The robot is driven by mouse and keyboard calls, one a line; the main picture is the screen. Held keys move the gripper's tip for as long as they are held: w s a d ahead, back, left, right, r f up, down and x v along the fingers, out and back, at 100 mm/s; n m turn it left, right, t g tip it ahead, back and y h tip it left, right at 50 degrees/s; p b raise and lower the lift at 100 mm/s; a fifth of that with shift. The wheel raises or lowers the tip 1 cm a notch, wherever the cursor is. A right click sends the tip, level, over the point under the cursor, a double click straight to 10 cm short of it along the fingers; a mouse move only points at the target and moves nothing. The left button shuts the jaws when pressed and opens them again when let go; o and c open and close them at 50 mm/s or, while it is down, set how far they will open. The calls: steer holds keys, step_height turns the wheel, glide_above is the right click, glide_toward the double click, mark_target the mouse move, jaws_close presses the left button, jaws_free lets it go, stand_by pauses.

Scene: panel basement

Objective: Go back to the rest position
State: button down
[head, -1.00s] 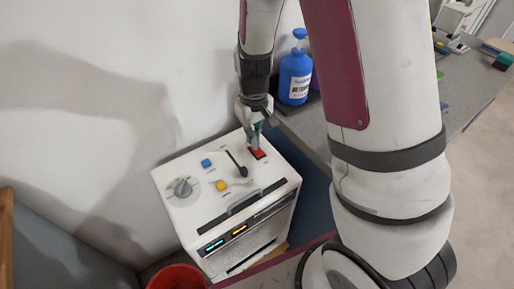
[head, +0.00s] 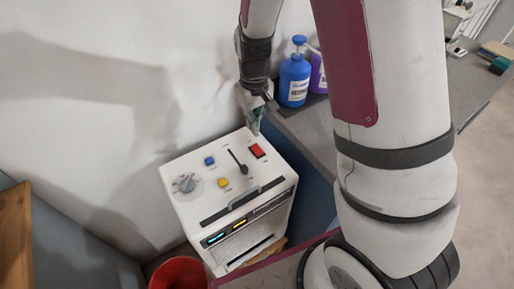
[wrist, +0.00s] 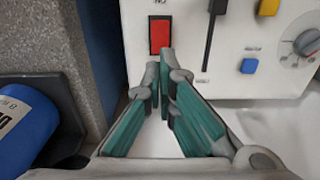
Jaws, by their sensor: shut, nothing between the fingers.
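My gripper (head: 256,124) is in the air just above the back right edge of a white control box (head: 197,179). In the wrist view my gripper's fingers (wrist: 164,70) are together, with nothing between them. Their tips appear just below a red rocker switch (wrist: 160,36) on the panel. The red switch (head: 257,150) is fully visible in the head view, and the fingers look clear of it. The panel also holds a black lever (head: 238,162), a blue button (head: 209,161), a yellow button (head: 223,183) and a grey knob (head: 184,184).
A blue bottle (head: 294,80) and a purple bottle (head: 319,72) stand behind on a grey counter (head: 306,130). The blue bottle (wrist: 24,121) is close at left in the wrist view. A wall (head: 90,90) rises behind.

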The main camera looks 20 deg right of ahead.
steer(key=s+r+m+t, duration=0.1)
steer(key=s+r+t, duration=0.1)
steer(key=s+r, duration=0.65)
steer(key=s+r+t, duration=0.1)
steer(key=s+r, duration=0.5)
steer(key=r, duration=0.6)
steer(key=s+r+m+t, duration=0.1)
steer(key=s+r, duration=0.1)
steer(key=s, duration=0.6)
steer(key=shift+s+d+r, duration=0.2)
steer(key=shift+r, duration=0.1)
